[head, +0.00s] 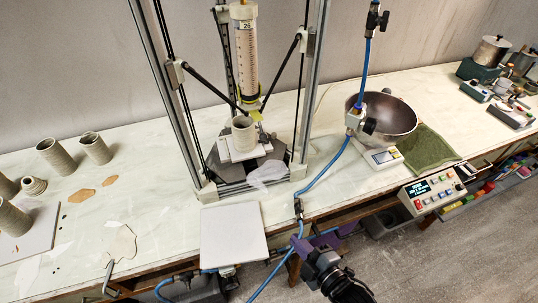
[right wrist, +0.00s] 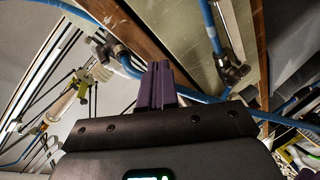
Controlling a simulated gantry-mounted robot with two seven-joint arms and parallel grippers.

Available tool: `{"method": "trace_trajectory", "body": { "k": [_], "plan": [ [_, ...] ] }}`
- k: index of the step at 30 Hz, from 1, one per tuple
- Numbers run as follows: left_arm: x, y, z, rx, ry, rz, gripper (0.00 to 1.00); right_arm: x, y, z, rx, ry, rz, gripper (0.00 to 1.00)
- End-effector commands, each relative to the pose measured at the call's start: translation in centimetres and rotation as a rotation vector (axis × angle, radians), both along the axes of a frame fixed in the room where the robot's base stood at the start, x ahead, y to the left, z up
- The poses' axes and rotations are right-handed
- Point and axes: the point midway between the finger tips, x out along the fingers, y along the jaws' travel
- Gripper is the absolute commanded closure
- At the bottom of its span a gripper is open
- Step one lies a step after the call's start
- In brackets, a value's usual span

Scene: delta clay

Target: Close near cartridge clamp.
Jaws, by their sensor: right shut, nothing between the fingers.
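The clay cartridge (head: 246,55), a clear tube with a scale, stands upright in the printer frame. A yellow-green piece (head: 249,99) sits around its lower end. My right gripper (head: 298,244) is at the table's front edge, well below and to the right of the cartridge. Its purple fingers (right wrist: 157,86) are together and empty in the right wrist view, close to a blue hose (right wrist: 190,96). My left gripper is not in view.
The blue hose (head: 325,178) runs from a valve (head: 355,118) down past the table edge near my right gripper. A printed clay cup (head: 243,130) stands under the nozzle. A white board (head: 233,233), steel bowl (head: 387,115) and control box (head: 432,190) are nearby.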

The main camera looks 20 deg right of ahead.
Motion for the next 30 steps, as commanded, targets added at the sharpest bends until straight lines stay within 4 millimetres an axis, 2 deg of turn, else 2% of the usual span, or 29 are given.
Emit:
{"method": "trace_trajectory", "body": {
  "k": [4, 9, 14, 18, 23, 30],
  "plan": [
    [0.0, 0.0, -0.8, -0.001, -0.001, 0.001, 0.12, 1.0, 0.2, 1.9, -0.163, -0.284, 0.051, 1.00],
    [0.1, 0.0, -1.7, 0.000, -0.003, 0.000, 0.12, 0.8, 0.1, 3.9, -0.331, -0.584, 0.054, 1.00],
    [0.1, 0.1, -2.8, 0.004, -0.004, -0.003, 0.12, -0.1, -0.2, 4.6, -0.455, -0.820, 0.025, 1.00],
    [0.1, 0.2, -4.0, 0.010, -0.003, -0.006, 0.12, -1.0, -0.8, 4.3, -0.536, -0.986, -0.013, 1.00],
    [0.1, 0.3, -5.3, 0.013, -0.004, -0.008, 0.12, -1.2, -1.3, 3.5, -0.575, -1.080, -0.033, 1.00],
    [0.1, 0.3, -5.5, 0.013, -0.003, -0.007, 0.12, -0.1, -1.1, 4.3, -0.579, -1.091, -0.033, 1.00]
  ]
}}
